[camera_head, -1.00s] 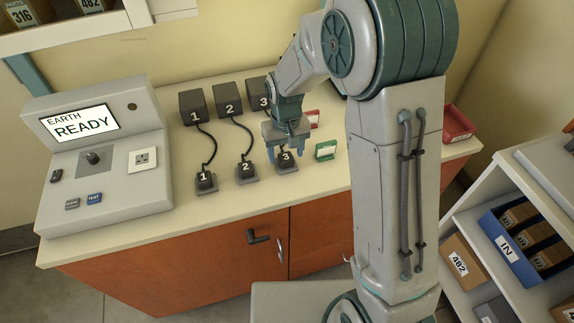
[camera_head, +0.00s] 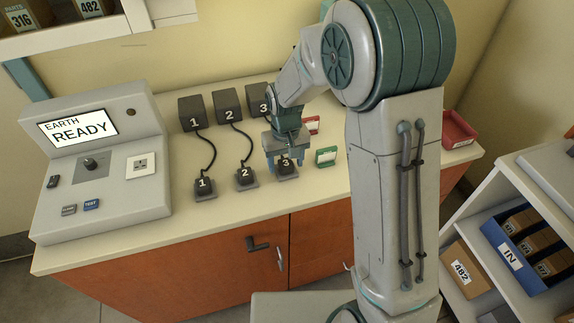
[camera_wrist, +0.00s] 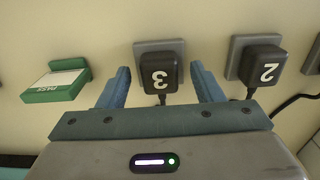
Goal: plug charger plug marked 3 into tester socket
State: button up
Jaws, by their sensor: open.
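The black plug marked 3 (camera_head: 286,166) sits on a small grey pad on the counter; it also shows in the wrist view (camera_wrist: 160,77). My gripper (camera_head: 285,160) is open just above it, and the wrist view shows its blue fingers (camera_wrist: 160,84) on either side of plug 3, apart from it. The tester (camera_head: 100,165) stands at the left of the counter with its screen reading EARTH READY. Its white socket (camera_head: 141,166) is on the front panel at the right. Charger 3 (camera_head: 260,97) stands behind, partly hidden by my arm.
Plug 2 (camera_head: 244,175) and plug 1 (camera_head: 204,186) rest on pads left of plug 3, cabled to their chargers. A green-edged card holder (camera_head: 326,156) stands close on the right, with a red one (camera_head: 312,124) behind.

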aim_at(286, 163)
dwell(0.5)
grip_shut()
jog(key=shift+r+p, duration=2)
jog(key=shift+r, duration=1.05)
jog(key=shift+d, duration=0.1)
